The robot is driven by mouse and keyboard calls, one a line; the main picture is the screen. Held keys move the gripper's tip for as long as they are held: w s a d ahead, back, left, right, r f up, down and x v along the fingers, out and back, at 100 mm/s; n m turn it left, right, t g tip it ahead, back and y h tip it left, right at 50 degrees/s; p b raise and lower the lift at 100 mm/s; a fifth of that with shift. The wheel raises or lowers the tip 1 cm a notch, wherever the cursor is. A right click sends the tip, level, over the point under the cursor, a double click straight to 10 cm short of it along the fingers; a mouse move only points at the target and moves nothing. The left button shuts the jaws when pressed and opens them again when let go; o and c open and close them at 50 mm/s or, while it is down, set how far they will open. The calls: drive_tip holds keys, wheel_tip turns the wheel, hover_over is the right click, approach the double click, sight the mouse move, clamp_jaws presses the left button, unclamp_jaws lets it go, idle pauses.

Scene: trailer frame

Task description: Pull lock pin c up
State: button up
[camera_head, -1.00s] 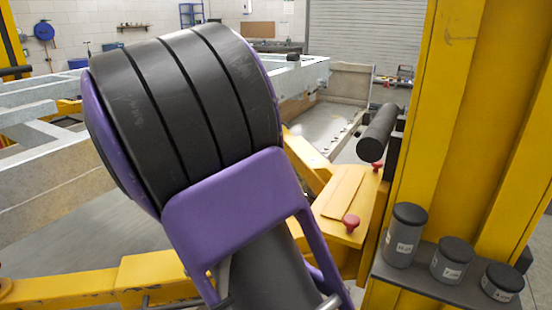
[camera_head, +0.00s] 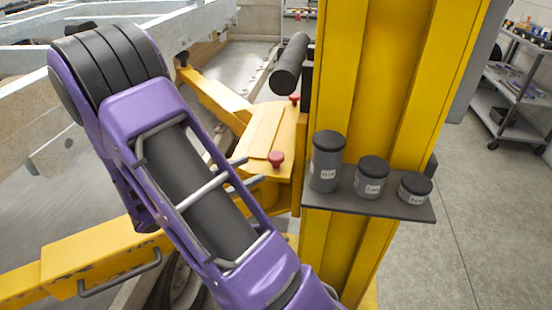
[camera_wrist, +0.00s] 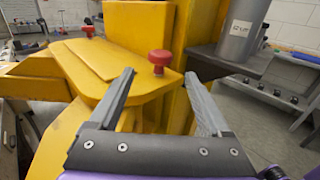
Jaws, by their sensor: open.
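Two red-knobbed lock pins stand on the yellow bracket plate. The nearer pin (camera_head: 276,158) is at the plate's front corner, and the farther pin (camera_head: 295,98) is at the back near the post. I cannot tell which is pin c. In the wrist view the nearer knob (camera_wrist: 160,60) appears between and just beyond the fingertips of my open gripper (camera_wrist: 160,74), apart from them. The farther knob (camera_wrist: 88,29) is at upper left there. In the head view my arm hides most of the gripper; grey finger ends show left of the nearer pin.
A yellow post (camera_head: 375,95) rises right of the plate. A grey shelf (camera_head: 320,202) on it carries three dark-capped cylinders. A black roller (camera_head: 289,65) lies behind the plate. Open floor (camera_head: 470,225) is at right, with a cart (camera_head: 510,95) beyond.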

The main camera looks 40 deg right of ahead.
sight(276, 155)
drive_tip(key=d, duration=0.8)
drive_tip(key=shift+s+d, duration=0.3)
drive_tip(key=shift+d, duration=0.1)
clamp_jaws()
drive_tip(key=shift+r, duration=0.1)
